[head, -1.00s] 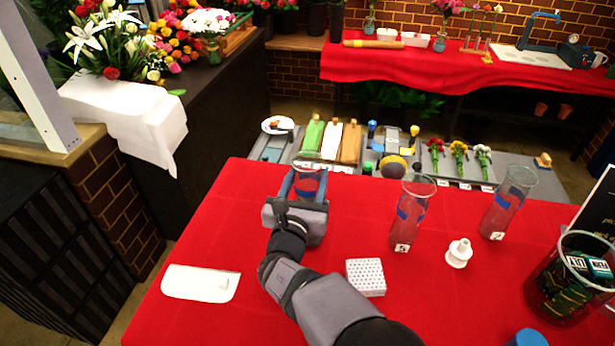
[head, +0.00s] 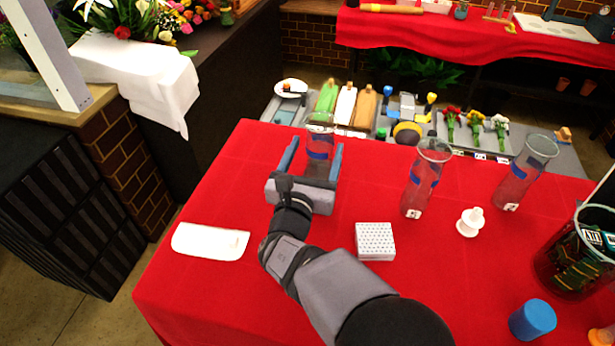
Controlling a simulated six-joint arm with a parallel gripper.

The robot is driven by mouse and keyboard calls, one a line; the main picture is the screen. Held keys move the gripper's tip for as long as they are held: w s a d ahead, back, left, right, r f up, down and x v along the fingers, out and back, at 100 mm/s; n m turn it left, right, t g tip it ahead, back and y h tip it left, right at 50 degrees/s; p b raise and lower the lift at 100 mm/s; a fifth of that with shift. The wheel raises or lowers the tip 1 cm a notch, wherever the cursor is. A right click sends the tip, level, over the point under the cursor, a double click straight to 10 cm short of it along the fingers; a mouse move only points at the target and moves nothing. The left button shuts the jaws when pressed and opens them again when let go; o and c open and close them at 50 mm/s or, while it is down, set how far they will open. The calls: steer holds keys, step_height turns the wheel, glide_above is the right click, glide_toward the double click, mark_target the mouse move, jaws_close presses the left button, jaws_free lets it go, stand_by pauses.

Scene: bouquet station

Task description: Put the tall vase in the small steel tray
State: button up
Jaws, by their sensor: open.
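A clear glass vase with a blue band (head: 319,152) stands at the far left part of the red table, between the fingers of my gripper (head: 315,145). My gripper is open, with one finger on each side of this vase; its lower part is partly hidden by the gripper. Two more clear vases with blue bands and small white tags stand to the right, one in the middle (head: 420,185) and one farther right (head: 526,175). I cannot tell for sure which vase is the tall one. I cannot make out the small steel tray with certainty.
A white perforated block (head: 375,241), a white spool-like piece (head: 470,222), a white flat plate (head: 209,241), a blue cylinder (head: 532,319) and a large glass container (head: 572,262) are on the red table. Grey trays with tools and flowers lie beyond its far edge.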

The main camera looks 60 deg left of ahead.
steer(key=b+v, duration=0.2)
steer(key=v, duration=0.5)
steer(key=shift+s+d, duration=0.2)
steer(key=shift+d, duration=0.05)
steer(key=shift+w, duration=0.1)
